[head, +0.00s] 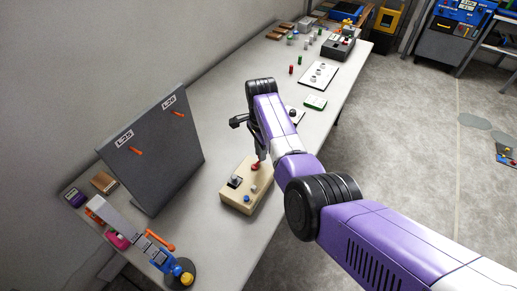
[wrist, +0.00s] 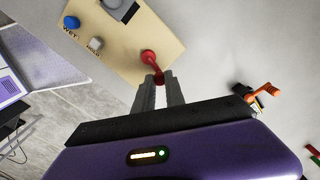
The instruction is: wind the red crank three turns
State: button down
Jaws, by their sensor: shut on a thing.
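The red crank (wrist: 148,57) sits on a beige box (wrist: 115,50) that rests on the table. In the wrist view its arm runs from the box toward my gripper (wrist: 158,80), whose two fingertips are shut on its handle end. In the head view the red crank (head: 256,167) shows at the far end of the beige box (head: 236,203), with my gripper (head: 261,155) above it. My arm hides part of that area. The crank's base is only partly clear, and its turn angle is hard to tell.
The box also bears a blue knob (wrist: 71,22), a white button (wrist: 95,44) and a dark dial (head: 235,181). A grey panel with orange levers (head: 155,150) stands left of it. A green-edged card (head: 315,102) lies beyond. Bare table (head: 215,115) lies between panel and arm.

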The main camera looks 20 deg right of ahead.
aim_at(262, 172)
jog(key=m, duration=0.2)
jog(key=s+m+p, duration=0.1)
jog(key=m, duration=0.1)
jog(key=shift+s+d+r+m, duration=0.1)
jog(key=shift+s+m, duration=0.05)
jog(key=shift+m, duration=0.15)
jog(key=m, duration=0.2)
jog(key=s+m+p, duration=0.1)
jog(key=m, duration=0.1)
jog(key=shift+s+m, duration=0.1)
jog(key=shift+m, duration=0.2)
jog(key=m, duration=0.3)
jog(key=s+a+m, duration=0.1)
jog(key=shift+p, duration=0.3)
jog(key=shift+s+a+m, duration=0.15)
jog(key=shift+m, duration=0.85)
jog(key=shift+s+a+m, duration=0.15)
jog(key=shift+m, duration=0.85)
jog(key=c, duration=1.4)
grip_release()
